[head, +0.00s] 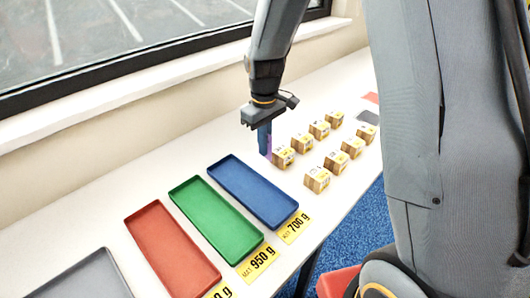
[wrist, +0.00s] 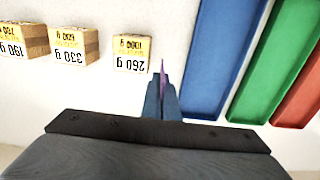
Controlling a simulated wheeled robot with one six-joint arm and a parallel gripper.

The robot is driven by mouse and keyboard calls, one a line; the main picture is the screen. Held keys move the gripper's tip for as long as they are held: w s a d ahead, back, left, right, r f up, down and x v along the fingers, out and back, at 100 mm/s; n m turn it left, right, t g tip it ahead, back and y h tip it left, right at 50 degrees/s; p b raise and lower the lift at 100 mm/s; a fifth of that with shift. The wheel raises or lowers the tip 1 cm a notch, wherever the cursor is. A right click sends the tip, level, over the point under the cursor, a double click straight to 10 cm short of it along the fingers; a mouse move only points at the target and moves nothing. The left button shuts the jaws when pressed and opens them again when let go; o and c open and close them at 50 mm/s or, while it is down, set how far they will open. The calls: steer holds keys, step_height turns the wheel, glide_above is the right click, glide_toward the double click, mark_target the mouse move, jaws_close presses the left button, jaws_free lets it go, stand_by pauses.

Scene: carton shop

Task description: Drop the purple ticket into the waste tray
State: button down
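The purple ticket (wrist: 162,70) shows as a thin strip, edge-on, between my fingertips in the wrist view. In the head view a small purple part of it (head: 269,146) shows beside the blue fingers. My gripper (wrist: 162,95) is shut on the ticket and points down just above or at the table, between the blue tray and the nearest cartons; I cannot tell whether the ticket touches the table. A grey tray (head: 112,272), partly cut off at the lower left of the head view, looks empty. No waste label is visible on it.
Empty blue (head: 252,191), green (head: 215,218) and red (head: 172,248) trays lie between my gripper and the grey tray, with yellow weight labels in front. Several small cartons (head: 317,180) stand in two rows to the right. A window wall (head: 100,150) runs behind the table.

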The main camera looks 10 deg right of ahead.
steer(key=shift+f+p, duration=0.3)
steer(key=shift+f, duration=1.4)
steer(key=shift+f, duration=0.15)
steer(key=c, duration=2.3)
jaws_free()
